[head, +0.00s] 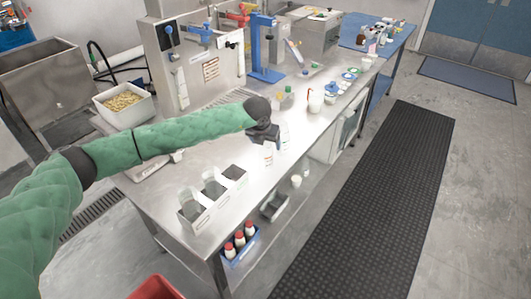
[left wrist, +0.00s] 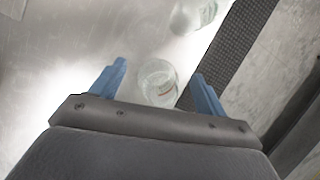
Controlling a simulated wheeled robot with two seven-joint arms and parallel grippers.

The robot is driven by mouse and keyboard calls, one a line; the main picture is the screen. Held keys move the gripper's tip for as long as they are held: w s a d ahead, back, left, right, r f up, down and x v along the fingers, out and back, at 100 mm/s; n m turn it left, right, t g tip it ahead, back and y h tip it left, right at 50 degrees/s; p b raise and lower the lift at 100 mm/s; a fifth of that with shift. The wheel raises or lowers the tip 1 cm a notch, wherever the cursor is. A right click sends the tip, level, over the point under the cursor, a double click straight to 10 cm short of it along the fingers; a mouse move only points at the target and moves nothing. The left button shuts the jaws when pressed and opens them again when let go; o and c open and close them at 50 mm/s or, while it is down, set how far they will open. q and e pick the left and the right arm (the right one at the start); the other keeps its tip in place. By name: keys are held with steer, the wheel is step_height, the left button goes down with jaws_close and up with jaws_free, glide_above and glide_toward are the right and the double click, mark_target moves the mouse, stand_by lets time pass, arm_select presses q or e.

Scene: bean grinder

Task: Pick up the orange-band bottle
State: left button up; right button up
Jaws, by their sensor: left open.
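My left gripper (head: 264,136) is open above the steel bench. In the left wrist view its two blue fingers (left wrist: 160,76) stand apart. A clear bottle (left wrist: 157,83) with a thin orange band shows between them, seen from above. I cannot tell whether the fingers are level with it or above it; no contact is seen. A second clear bottle (left wrist: 194,14) stands farther out at the top of that view. In the head view two small clear bottles stand by the gripper: a nearer one (head: 268,156) below it and another (head: 285,136) to its right. My right gripper is out of view.
White bins (head: 192,216) stand at the bench's near end. A tub of beans (head: 124,104) is at the back left, and a blue stand (head: 265,73) is at the back. A white jug (head: 315,100) stands farther along. Red-capped bottles (head: 240,240) sit on the lower shelf.

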arm_select(q)
steer(key=shift+f, duration=0.25)
steer(key=c, duration=1.3)
steer(key=shift+o, duration=0.2)
